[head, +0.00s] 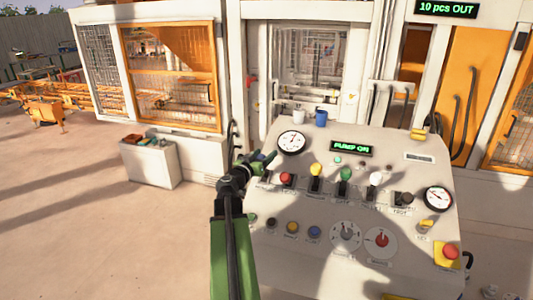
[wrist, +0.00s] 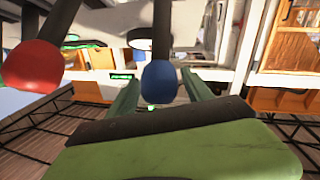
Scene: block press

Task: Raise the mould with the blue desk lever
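The blue lever knob (wrist: 160,82) hangs on a dark stem in the middle of the wrist view. It lies between the two green fingers of my gripper (wrist: 160,88), which stand apart on either side of it. A narrow gap shows on its right side, and I cannot tell if the left finger touches it. In the head view my gripper (head: 264,160) is at the left edge of the control desk (head: 410,235), and the blue lever is not clearly visible there. The mould is not clearly visible in either view.
A red knob (wrist: 32,66) is close beside the blue one; in the head view red (head: 287,178), yellow (head: 316,169), green (head: 346,174) and white (head: 376,179) levers stand in a row. A white mug (head: 299,117) and blue mug (head: 321,119) stand behind the gauge (head: 291,142).

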